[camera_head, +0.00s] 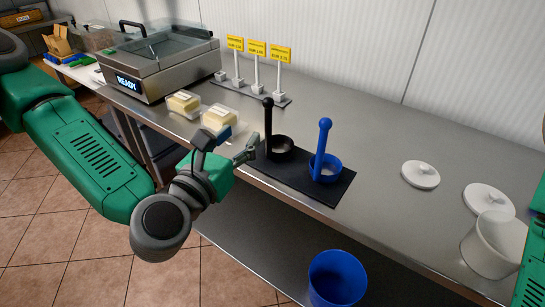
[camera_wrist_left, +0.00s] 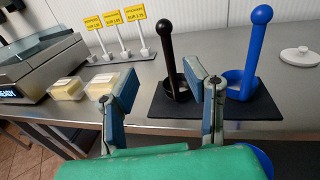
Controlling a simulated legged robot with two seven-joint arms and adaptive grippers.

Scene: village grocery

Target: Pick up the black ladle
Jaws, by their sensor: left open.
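The black ladle (camera_head: 268,128) stands upright on a dark mat (camera_head: 300,180) on the steel counter, its round bowl at the bottom and its handle pointing up. In the left wrist view the black ladle (camera_wrist_left: 169,58) stands beyond the fingers, between them. A blue ladle (camera_head: 324,140) stands just right of it on the same mat; it also shows in the left wrist view (camera_wrist_left: 257,50). My left gripper (camera_head: 238,143) is open and empty, in front of and left of the black ladle, apart from its handle. Only a green part of my right arm shows at the right edge.
Two butter packs (camera_head: 184,103) and a vacuum machine (camera_head: 160,65) are left on the counter. Yellow price signs (camera_head: 257,48) stand behind. White lids (camera_head: 420,174) and a white pot (camera_head: 493,245) are at right. A blue bucket (camera_head: 337,278) is below.

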